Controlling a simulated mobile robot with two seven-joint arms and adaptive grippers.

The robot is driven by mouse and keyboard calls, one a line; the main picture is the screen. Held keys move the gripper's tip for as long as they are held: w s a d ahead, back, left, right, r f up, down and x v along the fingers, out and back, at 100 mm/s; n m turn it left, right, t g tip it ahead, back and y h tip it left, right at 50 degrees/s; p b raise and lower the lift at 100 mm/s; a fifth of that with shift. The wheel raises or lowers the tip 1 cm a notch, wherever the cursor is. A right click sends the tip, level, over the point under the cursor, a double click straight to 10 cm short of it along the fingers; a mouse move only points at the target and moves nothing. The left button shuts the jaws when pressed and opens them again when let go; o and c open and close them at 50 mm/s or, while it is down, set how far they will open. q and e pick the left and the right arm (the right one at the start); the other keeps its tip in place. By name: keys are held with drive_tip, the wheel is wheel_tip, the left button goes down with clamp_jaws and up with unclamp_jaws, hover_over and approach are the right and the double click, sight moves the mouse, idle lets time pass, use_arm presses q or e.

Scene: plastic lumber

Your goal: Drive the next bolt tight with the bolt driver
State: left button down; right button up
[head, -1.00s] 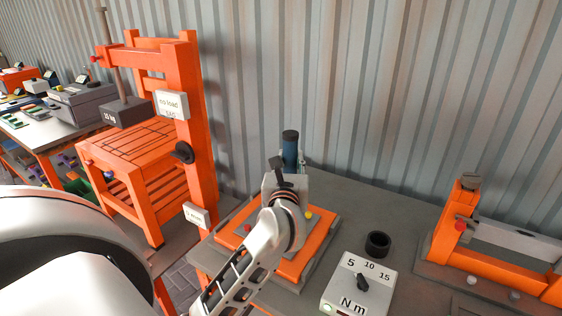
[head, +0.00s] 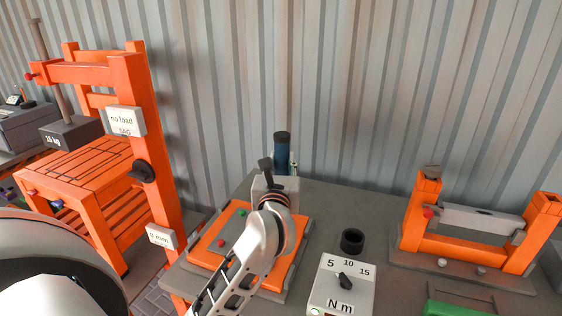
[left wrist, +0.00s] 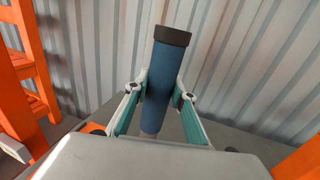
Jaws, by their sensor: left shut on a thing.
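The bolt driver, a dark blue cylinder with a black cap (head: 283,150), stands nearly upright behind my left wrist in the head view. My left gripper (left wrist: 157,100) is shut on it, with its teal-padded fingers on either side in the left wrist view, where the driver (left wrist: 167,70) leans slightly right. They are over the back part of an orange frame (head: 206,245) on the bench. The driver's lower tip and the frame's right part are hidden by my arm. My right gripper is not in view.
A torque box (head: 340,285) marked 5, 10, 15 N m and a black ring holder (head: 352,240) stand right of the frame. An orange stand with a grey bar (head: 470,216) is farther right. A tall orange load rack (head: 155,140) stands left. A corrugated wall closes the back.

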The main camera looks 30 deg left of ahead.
use_arm(q)
drive_tip(key=shift+f+b, duration=0.8)
drive_tip(key=shift+f, duration=0.15)
drive_tip(key=shift+f+b, duration=1.35)
drive_tip(key=shift+f, duration=0.45)
